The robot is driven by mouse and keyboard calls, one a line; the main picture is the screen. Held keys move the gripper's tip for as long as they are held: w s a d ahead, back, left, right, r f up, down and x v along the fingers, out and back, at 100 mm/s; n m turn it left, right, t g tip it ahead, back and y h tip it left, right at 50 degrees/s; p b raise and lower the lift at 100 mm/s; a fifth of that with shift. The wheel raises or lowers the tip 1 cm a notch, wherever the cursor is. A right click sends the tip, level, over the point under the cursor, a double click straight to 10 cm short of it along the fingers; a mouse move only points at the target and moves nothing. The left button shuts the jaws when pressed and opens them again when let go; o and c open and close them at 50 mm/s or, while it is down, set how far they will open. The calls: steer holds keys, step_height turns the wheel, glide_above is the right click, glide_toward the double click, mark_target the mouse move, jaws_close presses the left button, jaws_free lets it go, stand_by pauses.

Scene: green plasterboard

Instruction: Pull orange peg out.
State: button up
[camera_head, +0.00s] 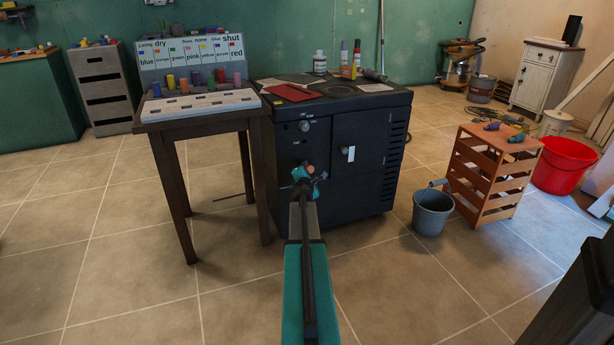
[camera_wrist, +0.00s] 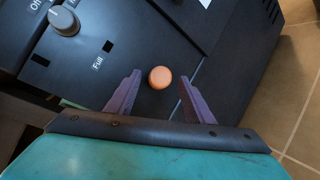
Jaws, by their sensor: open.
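An orange peg (camera_wrist: 160,77) shows its round end on the dark front of the black cabinet (camera_wrist: 125,35) in the wrist view. My gripper (camera_wrist: 161,75) is open, with one purple finger on each side of the peg. Gaps show between the peg and both fingers, and nothing is held. In the head view, my gripper (camera_head: 307,174) is in front of the black cabinet (camera_head: 366,140), and the orange peg cannot be made out there. How deep the peg sits in the panel cannot be told.
A grey knob (camera_wrist: 64,20) is at the upper left of the panel in the wrist view. A wooden table (camera_head: 180,125) with coloured pegs stands left of the cabinet. A grey bucket (camera_head: 432,212) and a slatted wooden crate (camera_head: 492,175) stand to the right.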

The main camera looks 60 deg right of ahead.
steer(key=shift+w+d, duration=0.1)
steer(key=shift+d, duration=0.15)
steer(key=c, duration=1.1)
steer(key=shift+s+a, duration=0.1)
steer(key=shift+s, duration=0.1)
steer(key=shift+s+a+r, duration=0.2)
steer(key=shift+s, duration=0.05)
steer(key=shift+s+a+r+p, duration=0.4)
steer(key=shift+s+a, duration=0.1)
steer(key=shift+s, duration=0.2)
steer(key=shift+s+a+r+p, duration=0.4)
steer(key=shift+s+a, duration=0.1)
steer(key=shift+s, duration=0.15)
steer(key=shift+s+a+r+p, duration=0.4)
steer(key=shift+s+a, duration=0.1)
steer(key=shift+s, duration=0.2)
steer(key=shift+r, duration=0.1)
steer(key=shift+r+p, duration=2.5)
steer(key=shift+p, duration=0.05)
